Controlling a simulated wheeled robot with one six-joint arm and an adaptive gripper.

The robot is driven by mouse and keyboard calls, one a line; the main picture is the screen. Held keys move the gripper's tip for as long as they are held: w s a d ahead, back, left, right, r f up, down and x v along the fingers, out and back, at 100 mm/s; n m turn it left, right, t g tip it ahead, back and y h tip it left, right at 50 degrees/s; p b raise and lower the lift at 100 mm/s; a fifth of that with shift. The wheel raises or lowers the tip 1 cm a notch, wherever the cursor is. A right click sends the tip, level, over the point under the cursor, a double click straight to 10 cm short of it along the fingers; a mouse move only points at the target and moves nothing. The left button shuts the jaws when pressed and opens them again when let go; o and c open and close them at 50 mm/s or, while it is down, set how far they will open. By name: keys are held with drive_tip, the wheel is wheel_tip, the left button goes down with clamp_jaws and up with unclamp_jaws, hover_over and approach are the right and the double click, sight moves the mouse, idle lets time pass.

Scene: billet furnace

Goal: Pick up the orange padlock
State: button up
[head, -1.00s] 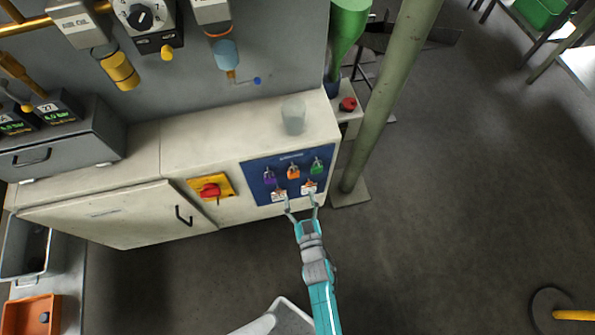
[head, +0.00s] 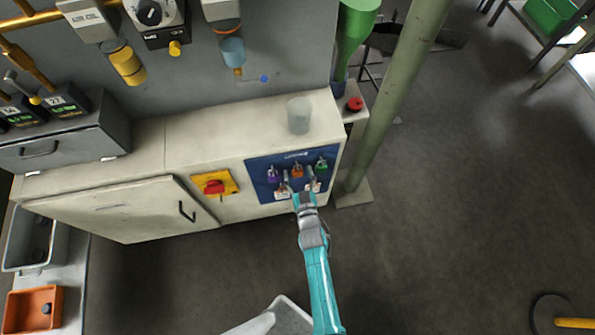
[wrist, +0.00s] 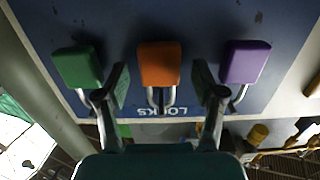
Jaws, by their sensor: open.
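The orange padlock (head: 297,170) hangs in the middle of the upper row on a blue lock board (head: 262,188) on the cabinet front. In the wrist view the orange padlock (wrist: 159,64) shows between and a little beyond the fingers, its shackle toward me. My gripper (head: 299,178) is open and empty in front of the board; in the wrist view its fingertips (wrist: 159,75) stand either side of the padlock, apart from it as far as I can tell. A purple padlock (head: 273,174) and a green padlock (head: 321,167) hang on either side.
Tags on the board's lower row are partly hidden behind my gripper. A red and yellow switch (head: 214,186) is left of the board. A clear cup (head: 299,115) stands on the cabinet top. A green post (head: 400,95) rises at the right.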

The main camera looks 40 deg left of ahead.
drive_tip(key=c, duration=1.3)
drive_tip(key=shift+r, duration=0.15)
